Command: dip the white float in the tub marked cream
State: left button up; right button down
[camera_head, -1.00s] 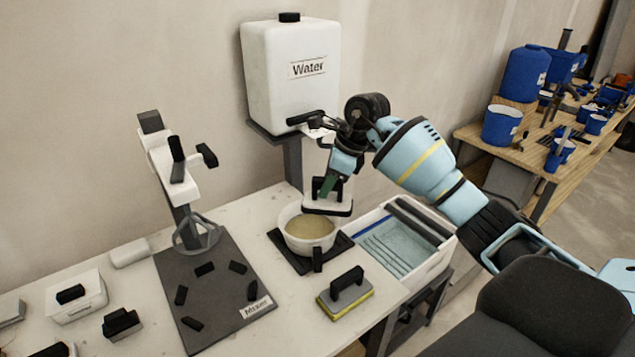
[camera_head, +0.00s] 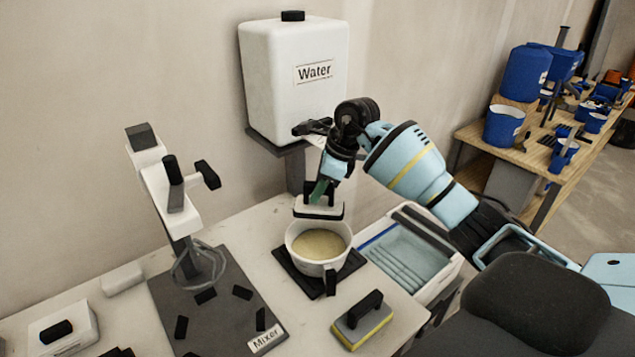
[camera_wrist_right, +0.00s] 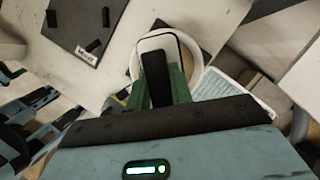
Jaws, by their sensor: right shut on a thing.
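The white float (camera_head: 318,208) has a white body, a dark lower edge and a dark handle. My right gripper (camera_head: 321,190) is shut on its handle and holds it over the back rim of a white tub (camera_head: 303,255). The tub holds a cream-coloured mix (camera_head: 319,243); I see no readable mark on it. I cannot tell whether the float touches the rim. In the right wrist view the float (camera_wrist_right: 157,42) lies between the green fingers (camera_wrist_right: 165,85) and hides much of the tub (camera_wrist_right: 208,78). My left gripper is not in view.
The tub stands on a dark pad (camera_head: 288,262). A mixer stand (camera_head: 165,190) is at left. A yellow-edged sponge float (camera_head: 362,322) lies in front. A wash tray (camera_head: 405,255) stands at right. A water tank (camera_head: 290,85) is behind on a shelf.

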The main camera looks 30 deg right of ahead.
aim_at(319, 203)
notch_tip(319, 203, down, 4)
jog(key=shift+f+b, duration=0.1)
jog(key=shift+b, duration=0.5)
notch_tip(319, 203, down, 3)
jog(key=shift+f+b, duration=0.15)
jog(key=shift+b, duration=0.5)
jog(key=shift+f+b, duration=1.3)
jog(key=shift+f, duration=1.75)
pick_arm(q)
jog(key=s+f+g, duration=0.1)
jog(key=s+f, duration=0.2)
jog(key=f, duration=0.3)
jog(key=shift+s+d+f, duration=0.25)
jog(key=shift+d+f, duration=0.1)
pick_arm(e)
jog(key=shift+f, duration=0.25)
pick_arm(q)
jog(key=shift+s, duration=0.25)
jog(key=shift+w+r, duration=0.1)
pick_arm(e)
jog(key=shift+r, duration=0.1)
